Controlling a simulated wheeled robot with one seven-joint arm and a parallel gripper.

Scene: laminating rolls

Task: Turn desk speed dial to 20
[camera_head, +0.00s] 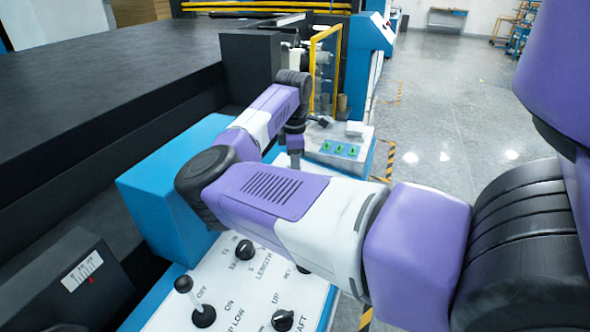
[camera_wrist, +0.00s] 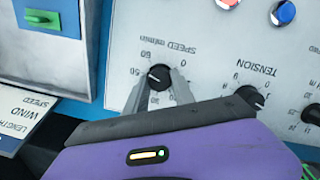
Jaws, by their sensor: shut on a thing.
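In the wrist view, the black speed dial (camera_wrist: 159,76) sits on a light grey panel (camera_wrist: 215,50) under an upside-down "SPEED" label. Numbers such as 50 and 60 show beside it. A small pale mark shows on the dial's left side; the exact value it points to is too small to tell. My gripper (camera_wrist: 159,88) has one grey finger on each side of the dial and is shut on it. In the head view my own arm reaches across a control desk, and the dial under my gripper is hidden.
A black tension dial (camera_wrist: 250,97) is close to the right of my gripper. In the head view, a joystick (camera_head: 202,313) and several knobs stand on the near white panel (camera_head: 225,285). Open floor (camera_head: 450,110) lies to the right.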

